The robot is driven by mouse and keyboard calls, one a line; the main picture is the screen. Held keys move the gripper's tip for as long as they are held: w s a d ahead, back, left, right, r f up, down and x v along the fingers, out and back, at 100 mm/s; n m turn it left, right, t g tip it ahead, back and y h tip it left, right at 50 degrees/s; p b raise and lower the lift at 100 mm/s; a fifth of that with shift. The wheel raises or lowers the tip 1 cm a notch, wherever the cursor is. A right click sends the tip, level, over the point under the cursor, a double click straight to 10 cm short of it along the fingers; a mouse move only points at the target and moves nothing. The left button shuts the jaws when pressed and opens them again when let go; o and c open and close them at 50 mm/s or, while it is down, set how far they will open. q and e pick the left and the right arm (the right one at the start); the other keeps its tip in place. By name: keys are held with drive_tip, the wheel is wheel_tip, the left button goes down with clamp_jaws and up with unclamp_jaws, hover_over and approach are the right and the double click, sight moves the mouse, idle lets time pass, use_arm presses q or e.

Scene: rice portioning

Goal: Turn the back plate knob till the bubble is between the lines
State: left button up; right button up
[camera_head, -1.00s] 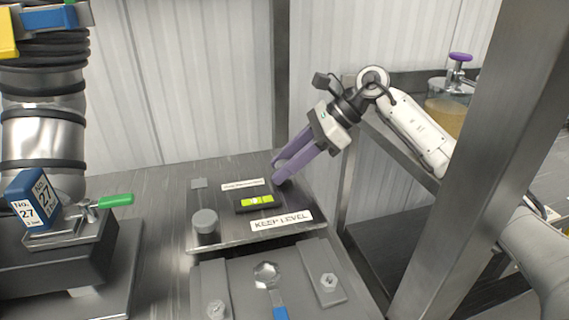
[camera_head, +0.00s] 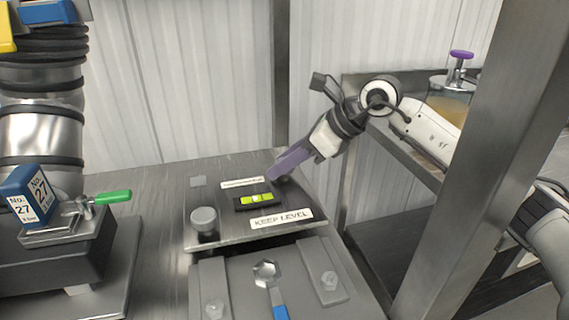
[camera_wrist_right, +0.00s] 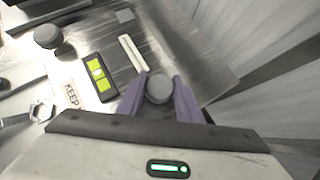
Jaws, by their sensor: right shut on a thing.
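The back plate knob is a round grey knob (camera_wrist_right: 159,88) at the back right of the metal plate (camera_head: 230,229). My right gripper (camera_wrist_right: 159,94) has its purple fingers shut on the knob, one on each side. In the head view the right gripper (camera_head: 273,176) reaches down from the right and mostly hides the knob. A black spirit level with a yellow-green vial (camera_head: 258,200) lies on the plate, also seen in the right wrist view (camera_wrist_right: 100,77). Its pale bubble looks near the middle, but the lines are too small to judge. My left gripper is not in view.
Another grey knob (camera_head: 204,219) stands at the plate's front left. A KEEP LEVEL label (camera_head: 281,219) lies on the front edge. A metal post (camera_head: 480,160) stands at right; a No. 27 block (camera_head: 32,197) is at left.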

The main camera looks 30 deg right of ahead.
drive_tip(key=m+t+h, duration=0.1)
drive_tip(key=m+h, duration=0.1)
drive_tip(key=shift+m+b, duration=0.3)
drive_tip(key=shift+b, duration=0.05)
drive_tip(key=shift+m+t+h+b, duration=0.45)
drive_tip(key=shift+m+h, duration=0.25)
drive_tip(key=shift+m, duration=0.4)
drive_tip(key=shift+m+h+b, duration=0.3)
drive_tip(key=shift+m+h, duration=0.3)
drive_tip(key=shift+m, duration=0.2)
drive_tip(key=o, duration=1)
drive_tip(key=shift+o, duration=0.2)
drive_tip(key=shift+r, duration=0.1)
